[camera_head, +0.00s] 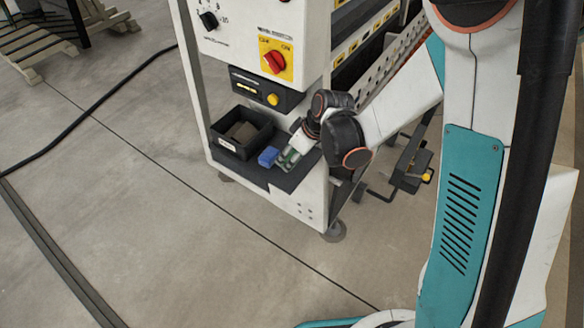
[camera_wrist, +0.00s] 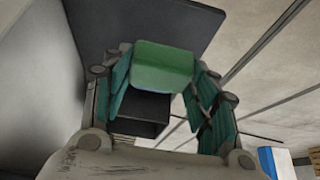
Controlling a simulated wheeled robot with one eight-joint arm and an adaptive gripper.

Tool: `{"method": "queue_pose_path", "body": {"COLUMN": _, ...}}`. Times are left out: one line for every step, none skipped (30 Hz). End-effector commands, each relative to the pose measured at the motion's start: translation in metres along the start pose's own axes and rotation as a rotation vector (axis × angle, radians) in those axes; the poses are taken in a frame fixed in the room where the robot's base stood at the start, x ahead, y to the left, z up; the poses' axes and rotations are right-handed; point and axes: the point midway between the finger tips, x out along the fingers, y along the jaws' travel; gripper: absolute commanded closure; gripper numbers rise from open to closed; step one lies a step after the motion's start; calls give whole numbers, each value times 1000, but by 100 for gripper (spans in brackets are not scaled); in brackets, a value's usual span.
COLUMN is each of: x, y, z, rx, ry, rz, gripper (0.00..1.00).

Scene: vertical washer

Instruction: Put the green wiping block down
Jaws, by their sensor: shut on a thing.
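The green wiping block (camera_wrist: 163,67) is between the two fingers of my gripper (camera_wrist: 160,78) in the wrist view, and the gripper is shut on it. In the head view my gripper (camera_head: 297,148) is low over the right part of the washer's dark shelf (camera_head: 262,178). A little of the green block (camera_head: 288,157) shows there, just right of a blue block (camera_head: 267,157). The dark shelf also fills the top of the wrist view (camera_wrist: 140,20). I cannot tell whether the green block touches the shelf.
A black open bin (camera_head: 219,143) stands on the left of the shelf; its contents are unclear. The white washer panel (camera_head: 235,35) with a red knob (camera_head: 274,62) rises behind. A white side post (camera_head: 313,183) borders the shelf at right. Open floor lies in front.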

Motion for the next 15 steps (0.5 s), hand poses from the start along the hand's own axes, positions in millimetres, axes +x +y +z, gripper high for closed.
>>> {"method": "queue_pose_path", "body": {"x": 6, "y": 0, "z": 3, "rx": 1, "ry": 0, "rz": 0, "gripper": 72}}
{"method": "queue_pose_path", "body": {"x": 8, "y": 0, "z": 4, "rx": 1, "ry": 0, "rz": 0, "gripper": 72}}
{"method": "queue_pose_path", "body": {"x": 11, "y": 0, "z": 5, "rx": 1, "ry": 0, "rz": 0, "gripper": 72}}
{"method": "queue_pose_path", "body": {"x": 13, "y": 0, "z": 6, "rx": 1, "ry": 0, "rz": 0, "gripper": 72}}
{"method": "queue_pose_path", "body": {"x": 16, "y": 0, "z": 8, "rx": 1, "ry": 0, "rz": 0, "gripper": 72}}
{"method": "queue_pose_path", "body": {"x": 21, "y": 0, "z": 10, "rx": 1, "ry": 0, "rz": 0, "gripper": 72}}
{"method": "queue_pose_path", "body": {"x": 26, "y": 0, "z": 12, "rx": 1, "ry": 0, "rz": 0, "gripper": 72}}
{"method": "queue_pose_path", "body": {"x": 30, "y": 0, "z": 14, "rx": 1, "ry": 0, "rz": 1, "gripper": 72}}
{"method": "queue_pose_path", "body": {"x": 35, "y": 0, "z": 16, "rx": 1, "ry": 0, "rz": 1, "gripper": 72}}
{"method": "queue_pose_path", "body": {"x": 37, "y": 0, "z": 18, "rx": 1, "ry": 0, "rz": 1, "gripper": 72}}
{"method": "queue_pose_path", "body": {"x": 39, "y": 0, "z": 19, "rx": 2, "ry": 0, "rz": 1, "gripper": 72}}
{"method": "queue_pose_path", "body": {"x": 40, "y": 0, "z": 19, "rx": 2, "ry": 0, "rz": 1, "gripper": 72}}
{"method": "queue_pose_path", "body": {"x": 40, "y": 0, "z": 19, "rx": 2, "ry": 0, "rz": 1, "gripper": 72}}
{"method": "queue_pose_path", "body": {"x": 39, "y": 0, "z": 19, "rx": 2, "ry": 0, "rz": 1, "gripper": 72}}
{"method": "queue_pose_path", "body": {"x": 39, "y": 0, "z": 18, "rx": 2, "ry": 0, "rz": 1, "gripper": 72}}
